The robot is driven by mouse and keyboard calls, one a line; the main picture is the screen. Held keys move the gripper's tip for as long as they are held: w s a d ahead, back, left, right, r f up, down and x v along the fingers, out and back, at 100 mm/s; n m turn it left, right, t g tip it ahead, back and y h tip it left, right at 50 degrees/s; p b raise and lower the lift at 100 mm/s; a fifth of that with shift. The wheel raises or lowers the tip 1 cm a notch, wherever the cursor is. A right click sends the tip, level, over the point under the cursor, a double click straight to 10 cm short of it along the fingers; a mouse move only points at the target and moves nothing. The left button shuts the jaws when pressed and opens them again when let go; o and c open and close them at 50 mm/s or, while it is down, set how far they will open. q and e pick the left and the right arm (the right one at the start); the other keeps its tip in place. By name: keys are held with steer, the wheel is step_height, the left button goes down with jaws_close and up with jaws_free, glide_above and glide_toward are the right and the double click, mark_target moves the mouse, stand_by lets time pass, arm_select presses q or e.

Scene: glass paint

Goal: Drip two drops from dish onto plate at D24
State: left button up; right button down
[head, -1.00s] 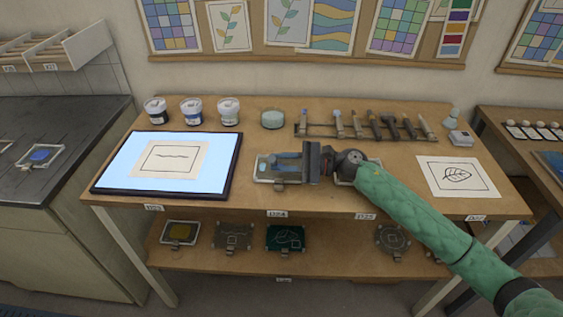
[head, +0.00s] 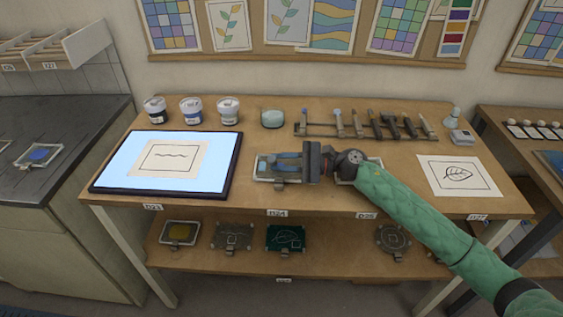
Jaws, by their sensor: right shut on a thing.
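A plate in a pale frame (head: 262,177) lies on the bench above the D24 label (head: 277,213). A small light blue patch shows at its left part. My right gripper (head: 282,161) is over this plate, its fingers pointing left. It is shut on a small tool that the fingers mostly hide, so I cannot tell its shape or whether it touches the plate. A round, pale green dish (head: 272,118) stands behind the gripper, near the bench's back edge. My left gripper is not in view.
A lit panel (head: 222,180) with a drawing lies left of the plate. Several lidded jars (head: 191,111) stand behind it. A rack (head: 318,134) of tools is at the back right. Another plate, above D25, is partly under my right arm. A leaf drawing (head: 478,188) lies right.

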steer(key=shift+r, duration=1.05)
steer(key=shift+r, duration=2.05)
